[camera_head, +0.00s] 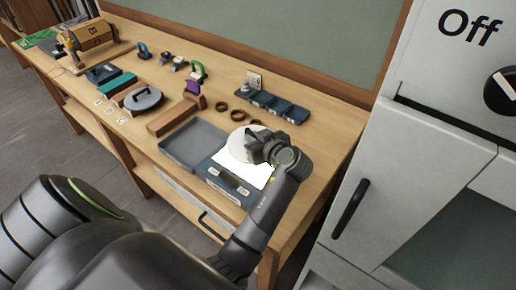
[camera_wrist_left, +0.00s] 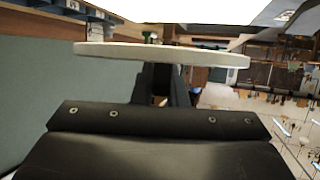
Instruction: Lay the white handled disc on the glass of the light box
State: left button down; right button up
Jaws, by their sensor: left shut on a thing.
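The white handled disc (camera_head: 238,146) is over the back part of the light box (camera_head: 225,188), whose glass (camera_head: 254,173) glows bright white. My left gripper (camera_head: 259,146) is shut on the disc's handle, and the gripper covers the handle and the disc's right side. In the left wrist view the disc (camera_wrist_left: 160,53) shows edge-on beyond my left gripper (camera_wrist_left: 162,88). The bright glass (camera_wrist_left: 200,10) lies beyond the disc there, with a visible gap between them. The disc looks about parallel to the glass. My right gripper is not in view.
An open grey tray (camera_head: 196,143) adjoins the light box on the left. Brown rings (camera_head: 238,115) and blue bins (camera_head: 276,106) are behind it. A grey handled disc (camera_head: 144,98) lies farther left. A white cabinet (camera_head: 420,150) stands close on the right.

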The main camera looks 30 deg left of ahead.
pick_arm(q)
notch_tip(320, 180, down, 4)
jog(key=shift+d+r+p, duration=0.1)
jog(key=shift+p, duration=0.3)
jog(key=shift+f, duration=0.35)
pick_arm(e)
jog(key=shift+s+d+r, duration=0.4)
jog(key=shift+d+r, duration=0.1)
pick_arm(q)
jog(key=shift+f, duration=0.15)
jog(key=c, duration=1.5)
grip_release()
jog(key=shift+o, duration=0.2)
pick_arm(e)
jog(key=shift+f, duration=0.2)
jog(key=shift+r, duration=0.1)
